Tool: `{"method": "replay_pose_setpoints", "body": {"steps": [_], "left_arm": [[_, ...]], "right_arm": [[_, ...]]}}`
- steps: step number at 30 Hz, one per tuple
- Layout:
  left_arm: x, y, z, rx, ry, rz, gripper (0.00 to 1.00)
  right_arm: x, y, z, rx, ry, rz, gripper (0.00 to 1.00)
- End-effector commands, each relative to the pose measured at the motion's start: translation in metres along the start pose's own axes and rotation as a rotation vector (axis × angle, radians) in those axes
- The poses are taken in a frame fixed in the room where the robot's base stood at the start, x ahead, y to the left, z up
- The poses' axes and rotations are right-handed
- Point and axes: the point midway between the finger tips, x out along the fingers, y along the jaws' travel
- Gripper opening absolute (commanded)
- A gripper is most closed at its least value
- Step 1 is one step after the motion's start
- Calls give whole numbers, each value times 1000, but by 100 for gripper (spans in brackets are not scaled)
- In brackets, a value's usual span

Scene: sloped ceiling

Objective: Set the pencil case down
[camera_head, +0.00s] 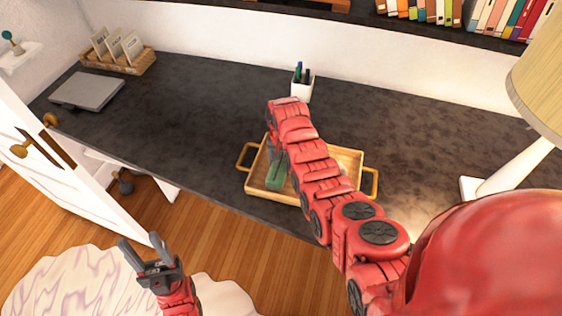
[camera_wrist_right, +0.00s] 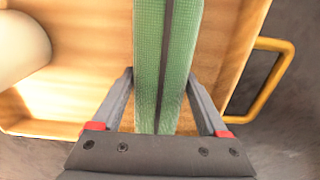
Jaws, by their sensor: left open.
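The green pencil case (camera_head: 276,177) is upright over the left part of the wooden tray (camera_head: 262,193). My right gripper (camera_head: 274,148) reaches down to it, partly hidden by its own wrist and arm. In the right wrist view, the pencil case (camera_wrist_right: 165,60) runs between the two fingers of my right gripper (camera_wrist_right: 162,75), and both fingertips meet its sides. I cannot tell whether its bottom touches the tray floor. My left gripper (camera_head: 142,253) is open and empty, low at the left, over the floor in front of the desk.
In the right wrist view, a pale rounded object (camera_wrist_right: 20,45) is in the tray. A white pen cup (camera_head: 302,88) stands behind the tray. A lamp (camera_head: 510,172) is at the right. A grey laptop (camera_head: 87,91) and a wooden card holder (camera_head: 120,64) are at the far left. The desk left of the tray is clear.

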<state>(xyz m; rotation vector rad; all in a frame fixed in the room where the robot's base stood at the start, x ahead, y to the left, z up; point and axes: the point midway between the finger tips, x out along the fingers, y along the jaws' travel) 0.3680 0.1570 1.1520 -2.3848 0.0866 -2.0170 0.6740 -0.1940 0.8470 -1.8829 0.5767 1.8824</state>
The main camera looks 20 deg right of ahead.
Motion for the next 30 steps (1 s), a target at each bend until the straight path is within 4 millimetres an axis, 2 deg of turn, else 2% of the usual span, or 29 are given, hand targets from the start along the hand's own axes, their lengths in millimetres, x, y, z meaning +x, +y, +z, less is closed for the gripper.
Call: {"method": "replay_pose_setpoints", "body": {"steps": [1,3,13,17,20,25,26,27,30], "left_arm": [[0,0,0,0,0,0,50],[0,0,0,0,0,0,50],[6,0,-1,0,1,0,50],[-2,0,0,0,0,0,50],[-7,0,1,0,0,0,50],[-21,1,4,0,0,0,50],[-4,0,1,0,-1,0,50],[4,0,-1,0,0,0,50],[17,-1,-3,0,1,0,50]], "right_arm": [[0,0,0,0,0,0,87],[0,0,0,0,0,0,100],[-7,0,0,0,0,0,100],[-15,-2,-2,0,6,-4,100],[-28,-1,-1,0,5,-3,100],[-65,-1,-2,0,8,-5,100],[-83,0,-2,1,5,-3,100],[-94,-1,-1,0,3,-3,100],[-111,0,0,1,-1,0,100]]}}
